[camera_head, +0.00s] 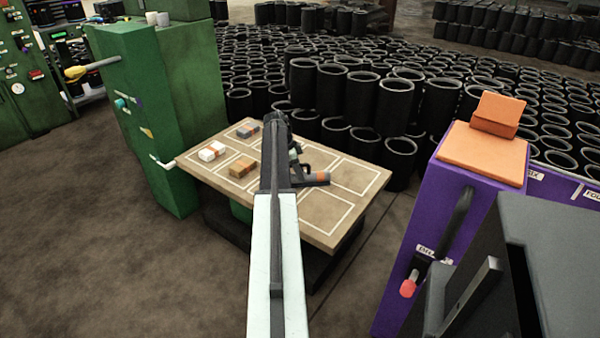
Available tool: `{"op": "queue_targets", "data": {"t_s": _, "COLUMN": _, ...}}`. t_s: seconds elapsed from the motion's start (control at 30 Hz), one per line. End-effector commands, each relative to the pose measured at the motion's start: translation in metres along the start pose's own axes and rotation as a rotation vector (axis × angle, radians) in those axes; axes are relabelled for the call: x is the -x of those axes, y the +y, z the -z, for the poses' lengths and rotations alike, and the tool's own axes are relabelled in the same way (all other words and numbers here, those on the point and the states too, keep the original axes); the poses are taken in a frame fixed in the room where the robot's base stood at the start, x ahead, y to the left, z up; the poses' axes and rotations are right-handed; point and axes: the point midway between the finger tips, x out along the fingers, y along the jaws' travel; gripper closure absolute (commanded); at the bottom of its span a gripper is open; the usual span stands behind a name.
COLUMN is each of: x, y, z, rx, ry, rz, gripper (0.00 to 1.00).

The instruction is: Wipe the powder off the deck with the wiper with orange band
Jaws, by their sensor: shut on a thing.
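The tan deck (318,226), marked with white outlined rectangles, lies ahead of me. My arm reaches over its middle, and my gripper (303,166) is low over the right-centre part, partly hidden by the arm. It is shut on what looks like the wiper with orange band (320,178), a dark piece with an orange band towards its right end. I cannot tell if the wiper touches the deck.
A green cabinet (150,130) stands left, black sleeves (345,95) behind, a purple cabinet (400,270) right. The deck's right side looks free.

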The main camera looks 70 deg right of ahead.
Motion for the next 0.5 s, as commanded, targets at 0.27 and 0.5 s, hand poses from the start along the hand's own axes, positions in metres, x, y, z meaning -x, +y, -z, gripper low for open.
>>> {"op": "queue_targets", "data": {"t_s": 0.27, "x": 0.003, "y": 0.013, "z": -0.013, "rx": 0.001, "ry": -0.002, "rz": -0.001, "gripper": 1.00}}
{"op": "queue_targets", "data": {"t_s": 0.5, "x": 0.006, "y": 0.023, "z": -0.020, "rx": 0.002, "ry": -0.004, "rz": -0.002, "gripper": 1.00}}
